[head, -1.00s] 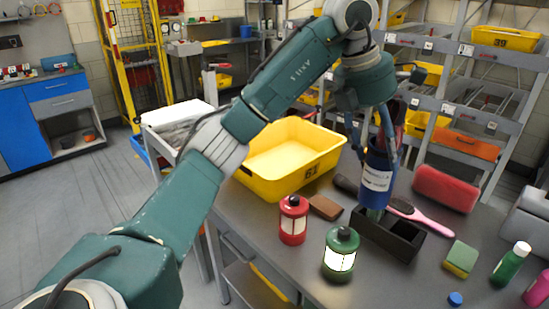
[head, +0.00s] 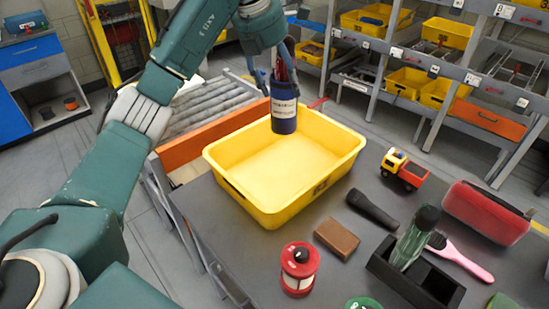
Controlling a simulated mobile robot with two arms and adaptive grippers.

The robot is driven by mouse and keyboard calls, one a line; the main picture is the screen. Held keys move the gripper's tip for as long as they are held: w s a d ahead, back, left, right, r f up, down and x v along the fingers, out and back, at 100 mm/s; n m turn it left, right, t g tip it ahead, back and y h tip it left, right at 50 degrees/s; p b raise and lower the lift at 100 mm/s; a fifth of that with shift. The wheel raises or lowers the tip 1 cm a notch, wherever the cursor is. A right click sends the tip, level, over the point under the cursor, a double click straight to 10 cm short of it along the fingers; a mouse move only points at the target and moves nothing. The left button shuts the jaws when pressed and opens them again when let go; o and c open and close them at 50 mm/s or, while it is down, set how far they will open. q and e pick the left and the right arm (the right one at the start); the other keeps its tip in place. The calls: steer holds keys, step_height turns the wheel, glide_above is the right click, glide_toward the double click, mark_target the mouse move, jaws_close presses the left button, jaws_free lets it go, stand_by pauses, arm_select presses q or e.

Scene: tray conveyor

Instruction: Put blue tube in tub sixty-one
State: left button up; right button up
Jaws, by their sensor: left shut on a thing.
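The blue tube (head: 284,112) is dark blue with a white label and hangs upright in my left gripper (head: 284,78). The gripper is shut on its upper part. The tube is at the far side of the yellow tub (head: 222,178), in front of its back wall in the picture; I cannot tell its exact height over the tub. The tub's floor looks empty. A number on its front wall is seen at a steep angle and is hard to read now. My right gripper does not show.
A roller conveyor (head: 205,107) lies behind the tub.

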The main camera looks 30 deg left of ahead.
mark_target(277, 129)
arm_select(q)
steer(key=shift+w+a+r, duration=0.1)
steer(key=shift+w+a, duration=0.15)
steer(key=shift+a, duration=0.2)
steer(key=shift+w+a+f, duration=0.1)
steer(key=shift+a+f, duration=0.15)
steer(key=f, duration=0.2)
steer(key=f+p, duration=0.1)
steer(key=f, duration=0.4)
steer(key=shift+s+f+p, duration=0.25)
steer(key=shift+f+p, duration=0.05)
step_height(277, 129, down, 7)
steer(key=shift+w+f+p, duration=0.1)
steer(key=shift+w+p, duration=0.05)
steer(key=shift+p, duration=0.55)
step_height(277, 129, down, 4)
steer(key=shift+f+p, duration=0.25)
steer(key=shift+p, duration=0.25)
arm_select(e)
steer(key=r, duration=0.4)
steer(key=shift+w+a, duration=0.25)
arm_select(q)
steer(key=shift+f, duration=0.1)
